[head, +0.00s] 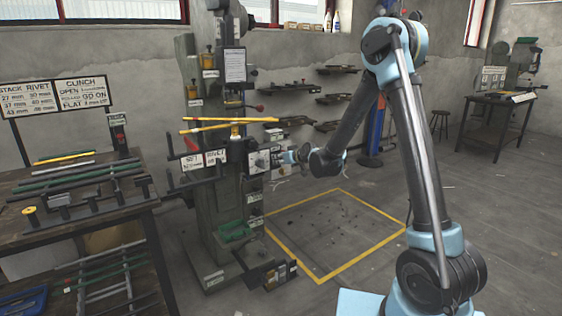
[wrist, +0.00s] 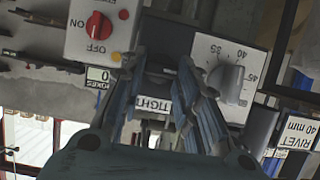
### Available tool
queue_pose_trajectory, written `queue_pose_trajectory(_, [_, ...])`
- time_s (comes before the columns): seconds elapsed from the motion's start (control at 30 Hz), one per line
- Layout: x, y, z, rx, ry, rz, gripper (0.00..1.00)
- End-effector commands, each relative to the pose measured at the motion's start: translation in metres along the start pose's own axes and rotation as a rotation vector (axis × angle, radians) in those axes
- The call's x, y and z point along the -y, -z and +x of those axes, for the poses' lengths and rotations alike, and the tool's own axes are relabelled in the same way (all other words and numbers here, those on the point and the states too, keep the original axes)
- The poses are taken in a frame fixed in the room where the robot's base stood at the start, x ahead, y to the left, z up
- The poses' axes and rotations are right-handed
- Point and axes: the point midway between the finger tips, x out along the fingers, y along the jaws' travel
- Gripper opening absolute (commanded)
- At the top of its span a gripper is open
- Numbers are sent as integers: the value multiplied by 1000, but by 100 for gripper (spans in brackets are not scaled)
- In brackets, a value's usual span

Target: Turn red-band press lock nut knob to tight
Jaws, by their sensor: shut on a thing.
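The press (head: 200,215) stands left of centre in the head view, a tall grey-green machine; I cannot make out a red band on it. My gripper (head: 284,158) reaches the control box (head: 258,162) on its right side. In the wrist view, which is upside down, my gripper (wrist: 163,65) is shut on what looks like the lock nut knob (wrist: 160,58), a dark piece mostly hidden between the fingers. The knob's turn angle cannot be read.
A grey dial knob (wrist: 229,83) on a numbered plate is close beside one finger. A red ON/OFF switch (wrist: 98,25) is on the other side. Yellow bars (head: 228,124) lie across the press. A rack table (head: 85,200) stands left. The yellow-outlined floor (head: 335,230) is clear.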

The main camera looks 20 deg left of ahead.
Motion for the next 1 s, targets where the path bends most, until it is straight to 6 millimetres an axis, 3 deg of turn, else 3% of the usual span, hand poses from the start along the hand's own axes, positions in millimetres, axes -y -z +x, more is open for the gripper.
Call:
queue_pose_trajectory(0.37, [-4, 0, 0, 0, 31, 82, 6])
queue_pose_trajectory(1.0, [-13, -3, 2, -4, 244, 603, 6])
